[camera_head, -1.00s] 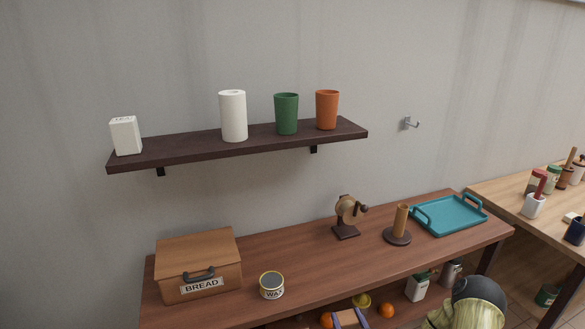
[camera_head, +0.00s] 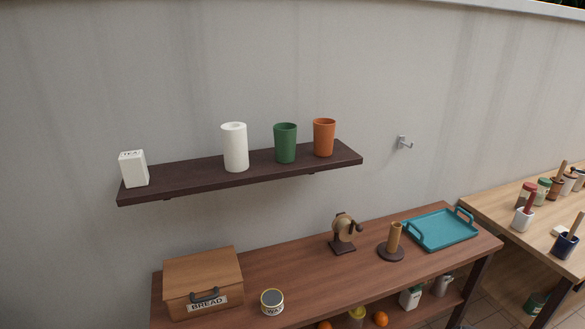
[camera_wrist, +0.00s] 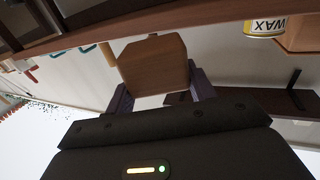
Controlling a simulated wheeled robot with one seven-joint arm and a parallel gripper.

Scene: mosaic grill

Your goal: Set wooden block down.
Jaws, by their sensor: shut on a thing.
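The wooden block (camera_wrist: 153,62) is a light brown block in the wrist view, with one flat face towards the camera. My gripper (camera_wrist: 160,82) has its two purple fingers on either side of the block and is shut on it. The wrist picture is upside down, with the brown tabletop edge (camera_wrist: 165,22) running across its top. I cannot tell how far the block is from that edge. Neither the gripper nor the block shows in the head view.
The wooden table (camera_head: 290,280) holds a bread box (camera_head: 203,278), a wax tin (camera_head: 272,301), a small crank device (camera_head: 343,232), a brown holder (camera_head: 393,242) and a teal tray (camera_head: 440,230). A dark wall shelf (camera_head: 200,175) carries several items. Bare tabletop shows between the tin and the crank device.

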